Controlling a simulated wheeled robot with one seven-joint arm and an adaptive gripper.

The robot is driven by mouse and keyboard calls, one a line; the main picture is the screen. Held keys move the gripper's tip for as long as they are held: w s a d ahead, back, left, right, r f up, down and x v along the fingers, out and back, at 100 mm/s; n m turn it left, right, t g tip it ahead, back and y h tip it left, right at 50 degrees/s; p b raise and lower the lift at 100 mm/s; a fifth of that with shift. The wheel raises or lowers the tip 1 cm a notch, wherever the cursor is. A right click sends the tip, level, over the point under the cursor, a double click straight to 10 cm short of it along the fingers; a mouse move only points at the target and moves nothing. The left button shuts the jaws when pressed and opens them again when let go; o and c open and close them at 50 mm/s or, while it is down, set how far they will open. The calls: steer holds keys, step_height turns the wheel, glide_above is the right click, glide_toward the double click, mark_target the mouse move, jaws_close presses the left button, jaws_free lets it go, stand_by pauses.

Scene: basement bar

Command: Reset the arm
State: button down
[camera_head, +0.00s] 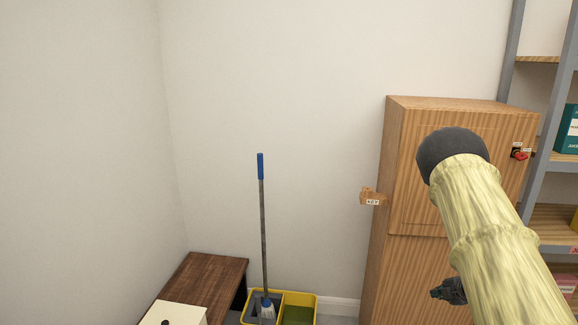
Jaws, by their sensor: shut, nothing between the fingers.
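My arm rises from the bottom right in a pale yellow, wood-grained sleeve with a dark rounded joint at its top. My gripper (447,291) is the small dark part showing to the left of the arm, low in front of the wooden cabinet. It is shut, with nothing held. The arm hides part of the gripper and much of the cabinet front.
Metal shelving (550,110) stands at the right. A mop (263,220) stands in a yellow bucket (315,297). A low brown table (215,270) holds a cream box (185,311).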

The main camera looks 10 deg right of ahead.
steer(key=s+a+f+m+g, duration=0.2)
steer(key=s+a+f+m, duration=0.4)
steer(key=s+a+f, duration=0.35)
steer(key=s+a+f+m+g, duration=0.2)
steer(key=s+a+f+m, duration=0.4)
steer(key=s+a, duration=0.6)
steer(key=s+a+f+m+g, duration=0.1)
steer(key=s+a+m+g, duration=0.1)
steer(key=s+a, duration=0.6)
steer(key=s+a+f+m+g, duration=0.1)
steer(key=s+a+m, duration=0.4)
steer(key=s, duration=1.1)
steer(key=a+g, duration=0.1)
steer(key=a, duration=0.2)
steer(key=shift+s+a+f+g, duration=0.25)
steer(key=shift+s+g, duration=0.05)
